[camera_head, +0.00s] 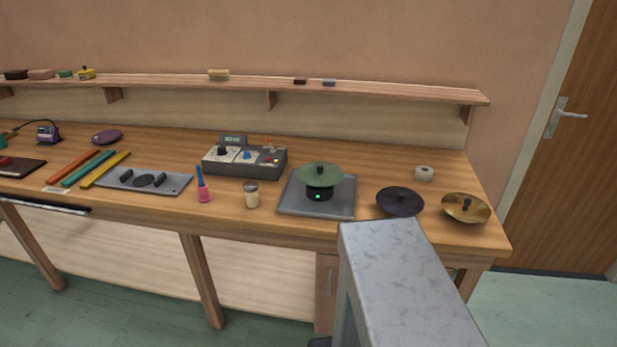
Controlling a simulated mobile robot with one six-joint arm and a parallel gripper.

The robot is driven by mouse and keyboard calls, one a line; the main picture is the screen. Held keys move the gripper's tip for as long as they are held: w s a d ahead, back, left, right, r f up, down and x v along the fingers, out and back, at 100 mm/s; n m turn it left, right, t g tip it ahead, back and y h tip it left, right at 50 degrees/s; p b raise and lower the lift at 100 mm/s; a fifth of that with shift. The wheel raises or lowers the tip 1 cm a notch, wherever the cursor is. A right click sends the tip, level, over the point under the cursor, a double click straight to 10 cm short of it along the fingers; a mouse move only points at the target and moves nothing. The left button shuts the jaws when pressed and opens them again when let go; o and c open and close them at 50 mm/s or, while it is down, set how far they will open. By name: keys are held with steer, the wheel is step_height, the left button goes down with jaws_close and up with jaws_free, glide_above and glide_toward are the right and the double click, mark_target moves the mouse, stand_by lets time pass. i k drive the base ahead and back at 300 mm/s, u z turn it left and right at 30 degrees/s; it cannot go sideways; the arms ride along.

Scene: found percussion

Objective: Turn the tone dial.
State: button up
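A dark grey control box (254,170) with a small raised display (233,140) sits on the middle of the wooden workbench. Its sloped face carries a black knob (222,150) on a white panel at left and a blue knob (247,155) on a white panel beside it. Small red and yellow parts show at its right end. The labels are too small to read, so I cannot tell which knob is the tone dial. My gripper is not in view. A large grey part, likely my own arm, fills the lower right, well in front of the box.
A green disc (320,173) sits over a grey pad (289,208) at right. A black cymbal (387,205) and brass cymbal (478,214) lie farther right.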

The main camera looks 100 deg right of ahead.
mark_target(222, 152)
steer(key=z, duration=0.05)
steer(key=i, duration=1.45)
steer(key=z, duration=1.15)
steer(key=k, duration=0.25)
steer(key=z, duration=2.6)
